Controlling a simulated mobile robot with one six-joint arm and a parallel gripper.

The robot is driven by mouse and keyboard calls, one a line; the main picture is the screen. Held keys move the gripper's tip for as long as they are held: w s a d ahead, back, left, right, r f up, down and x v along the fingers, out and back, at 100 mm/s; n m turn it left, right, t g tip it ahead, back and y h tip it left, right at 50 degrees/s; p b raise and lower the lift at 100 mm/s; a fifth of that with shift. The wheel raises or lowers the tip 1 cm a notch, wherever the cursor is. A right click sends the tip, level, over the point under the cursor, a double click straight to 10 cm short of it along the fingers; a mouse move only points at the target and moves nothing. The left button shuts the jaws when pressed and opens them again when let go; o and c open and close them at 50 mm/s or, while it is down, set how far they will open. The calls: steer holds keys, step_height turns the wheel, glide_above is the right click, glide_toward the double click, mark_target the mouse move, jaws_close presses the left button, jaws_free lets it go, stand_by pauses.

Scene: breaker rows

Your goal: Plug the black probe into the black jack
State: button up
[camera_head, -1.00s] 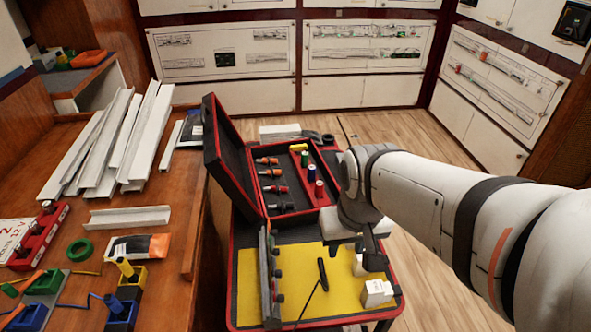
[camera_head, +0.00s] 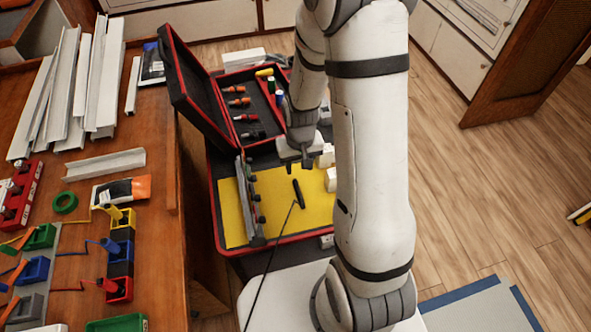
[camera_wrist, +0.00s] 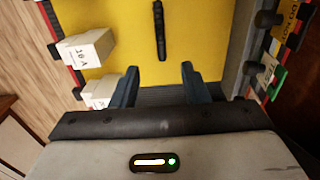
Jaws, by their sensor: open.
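The black probe (camera_head: 298,193) lies on the yellow mat (camera_head: 233,215) of the red-edged case, with a thin dark cord running from its near end. It also shows in the wrist view (camera_wrist: 159,30), upright in the picture and ahead of the fingertips. My gripper (camera_head: 296,165) is open and empty above the mat, near the probe's far end in the head view. In the wrist view its two fingers (camera_wrist: 160,80) are spread, with the probe roughly in line with the gap. A dark block (camera_head: 119,268) stands between blue and red ones on the bench; I cannot tell whether it is the black jack.
An upright rail (camera_head: 248,200) with dark knobs stands left of the probe. White blocks (camera_wrist: 82,47) marked 10A stand on the mat's other side. The raised lid (camera_head: 190,85) and a compartment of coloured plugs are behind. White channels (camera_head: 60,80) lie on the bench.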

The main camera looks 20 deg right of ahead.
glide_above(299, 191)
step_height(299, 191, down, 5)
steer(key=shift+w, duration=0.15)
step_height(299, 191, down, 7)
steer(key=shift+f, duration=0.15)
stand_by(0.3)
jaws_close()
